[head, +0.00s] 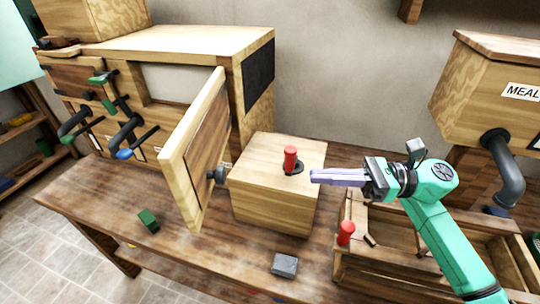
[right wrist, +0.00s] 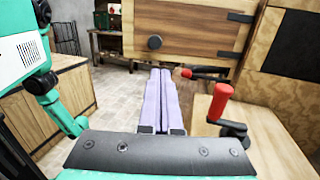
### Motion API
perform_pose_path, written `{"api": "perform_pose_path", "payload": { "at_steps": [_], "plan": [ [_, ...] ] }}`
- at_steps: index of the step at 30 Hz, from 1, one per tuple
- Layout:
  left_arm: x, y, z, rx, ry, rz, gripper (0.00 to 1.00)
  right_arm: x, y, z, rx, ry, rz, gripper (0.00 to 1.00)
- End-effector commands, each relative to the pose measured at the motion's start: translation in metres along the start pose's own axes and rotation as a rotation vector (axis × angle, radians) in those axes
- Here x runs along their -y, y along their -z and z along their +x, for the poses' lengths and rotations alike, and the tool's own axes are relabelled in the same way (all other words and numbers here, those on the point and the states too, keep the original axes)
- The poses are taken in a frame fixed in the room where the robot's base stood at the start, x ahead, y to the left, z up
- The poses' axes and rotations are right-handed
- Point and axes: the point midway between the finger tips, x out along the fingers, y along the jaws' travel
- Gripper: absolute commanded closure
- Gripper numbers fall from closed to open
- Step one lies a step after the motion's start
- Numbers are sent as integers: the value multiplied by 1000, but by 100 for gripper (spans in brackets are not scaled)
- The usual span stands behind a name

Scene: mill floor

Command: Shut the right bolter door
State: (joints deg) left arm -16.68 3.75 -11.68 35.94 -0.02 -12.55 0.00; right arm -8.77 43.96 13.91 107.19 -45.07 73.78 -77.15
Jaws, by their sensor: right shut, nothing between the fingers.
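The right bolter door (head: 197,145) stands wide open, swung out over the bench from the right side of the bolter cabinet (head: 200,45). A dark round knob (head: 216,175) sits on its face toward my right arm. In the right wrist view the door (right wrist: 195,25) fills the upper middle, with its knob (right wrist: 155,42) and dark hinge straps at its right. My right gripper (head: 313,175) is shut and empty. It is right of the door, beside the red crank handle, apart from the door. Its lilac fingers (right wrist: 160,72) point toward the door in the wrist view. My left gripper is out of view.
A wooden box (head: 275,210) with a red-handled crank (head: 290,160) stands between the door and my right gripper. A green block (head: 148,219) and a grey block (head: 285,265) lie on the bench. A wooden tray (head: 345,275) and the meal bin (head: 490,90) are at right.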

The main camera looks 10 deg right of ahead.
Motion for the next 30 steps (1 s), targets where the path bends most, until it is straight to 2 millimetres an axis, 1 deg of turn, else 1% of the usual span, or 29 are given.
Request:
{"api": "perform_pose_path", "payload": {
  "at_steps": [2,5,9,12,17,18,21,24,30],
  "plan": [
    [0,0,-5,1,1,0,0,0,-2,5,1,-2,1,100],
    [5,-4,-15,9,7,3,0,0,-5,18,2,-2,1,100],
    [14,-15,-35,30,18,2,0,0,-8,47,4,-2,2,100],
    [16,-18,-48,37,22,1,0,0,-9,70,4,-2,2,100],
    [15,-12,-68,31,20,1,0,0,-9,105,4,-2,0,100],
    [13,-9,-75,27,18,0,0,0,-10,113,6,0,3,100],
    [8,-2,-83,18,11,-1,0,0,-8,128,5,-1,2,100],
    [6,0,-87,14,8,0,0,0,-4,137,3,0,2,100],
    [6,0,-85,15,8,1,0,0,0,140,1,0,1,100]
  ]
}}
